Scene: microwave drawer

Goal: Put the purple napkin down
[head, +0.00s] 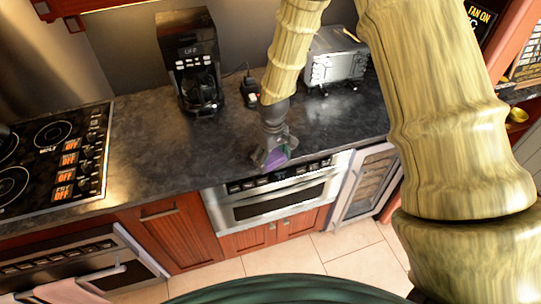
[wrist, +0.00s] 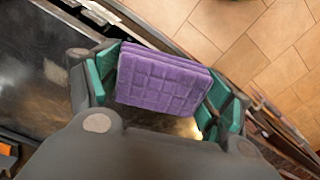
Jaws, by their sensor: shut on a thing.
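The purple napkin (wrist: 160,78) is a folded, quilted cloth between the green pads of my gripper (wrist: 158,88) in the wrist view. My gripper is shut on it. In the head view, the napkin (head: 276,157) shows as a small purple patch in my gripper (head: 272,155), at the front edge of the dark countertop (head: 150,145), above the microwave drawer (head: 275,195). The drawer looks closed. I cannot tell whether the napkin touches the counter.
A coffee maker (head: 195,70) and a silver toaster oven (head: 336,60) stand at the back of the counter, with a small dark object (head: 250,92) between them. A cooktop (head: 55,155) is at the left. The counter between cooktop and gripper is clear.

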